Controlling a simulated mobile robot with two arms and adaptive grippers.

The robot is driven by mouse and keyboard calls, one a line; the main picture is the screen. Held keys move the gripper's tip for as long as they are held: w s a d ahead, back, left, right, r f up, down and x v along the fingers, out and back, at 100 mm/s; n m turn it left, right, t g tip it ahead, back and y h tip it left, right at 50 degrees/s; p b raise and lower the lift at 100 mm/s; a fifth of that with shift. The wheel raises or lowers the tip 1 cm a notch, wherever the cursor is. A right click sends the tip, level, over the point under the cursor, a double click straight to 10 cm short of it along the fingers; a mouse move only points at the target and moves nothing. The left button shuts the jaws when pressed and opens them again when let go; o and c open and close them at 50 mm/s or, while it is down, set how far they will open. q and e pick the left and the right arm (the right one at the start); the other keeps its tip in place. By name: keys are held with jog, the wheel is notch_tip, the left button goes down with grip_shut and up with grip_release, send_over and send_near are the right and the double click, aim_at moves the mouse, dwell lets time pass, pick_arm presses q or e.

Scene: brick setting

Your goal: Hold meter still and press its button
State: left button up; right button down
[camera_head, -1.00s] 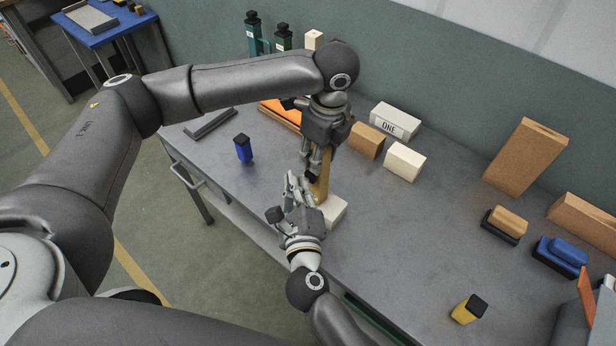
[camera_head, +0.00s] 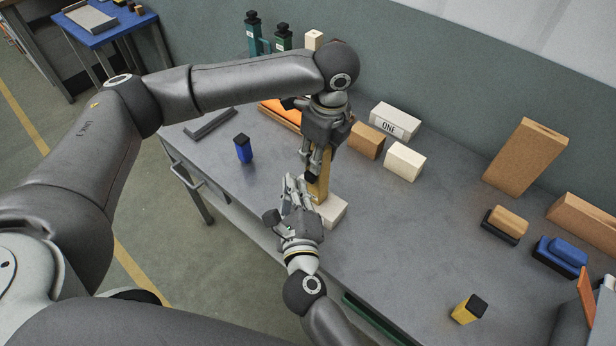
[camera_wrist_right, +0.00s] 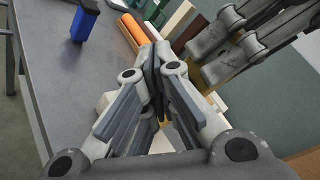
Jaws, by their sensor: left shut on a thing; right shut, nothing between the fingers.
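The meter appears to be the upright ochre-yellow block (camera_head: 321,187) in the head view, standing at a white block (camera_head: 333,211) on the grey bench; whether they are joined I cannot tell. My left gripper (camera_head: 313,165) comes down from above and is shut on the meter's upper part. My right gripper (camera_head: 294,184) is shut and empty, close beside the meter on its near-left side. In the right wrist view its closed fingers (camera_wrist_right: 155,75) cover much of the meter, and my left gripper (camera_wrist_right: 235,50) shows at upper right. The button is not visible.
An orange piece (camera_head: 281,112) lies behind. The bench's middle right is clear.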

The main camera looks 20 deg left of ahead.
jog(key=shift+s+a, duration=0.1)
jog(key=shift+s, duration=0.15)
jog(key=s, duration=0.1)
jog(key=s+a, duration=0.1)
jog(key=s, duration=0.2)
jog(key=shift+s+a, duration=0.35)
jog(key=shift+s, duration=0.05)
dwell(0.6)
pick_arm(q)
jog(key=o, duration=1.2)
jog(key=shift+o, duration=0.2)
pick_arm(e)
jog(key=shift+w, duration=0.1)
